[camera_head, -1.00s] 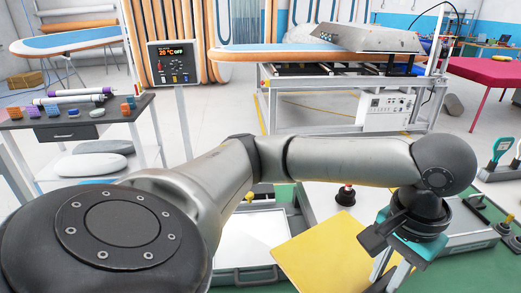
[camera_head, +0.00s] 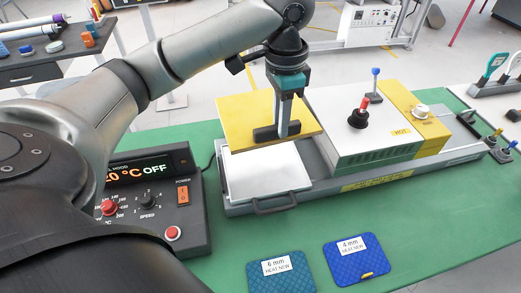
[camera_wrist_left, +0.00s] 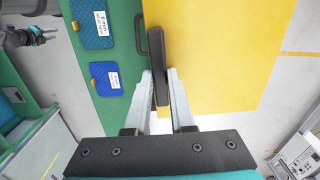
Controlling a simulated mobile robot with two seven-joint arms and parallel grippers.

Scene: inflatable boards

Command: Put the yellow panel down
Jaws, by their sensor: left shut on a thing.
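The yellow panel (camera_head: 245,115) is a flat square sheet with a dark handle (camera_head: 272,132). My left gripper (camera_head: 284,134) is shut on that handle and holds the panel above the pale plate of the grey machine. In the left wrist view the panel (camera_wrist_left: 220,50) fills the right of the picture, and the fingers (camera_wrist_left: 160,90) close around the dark handle (camera_wrist_left: 157,60). My right gripper is not in view.
The machine's white housing (camera_head: 365,125) with a red knob stands right of the panel. A control box (camera_head: 155,195) reading OFF stands left. A teal mat (camera_head: 280,272) and a blue mat (camera_head: 355,258) lie in front on the green table (camera_head: 225,245). Several tools stand at the right edge.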

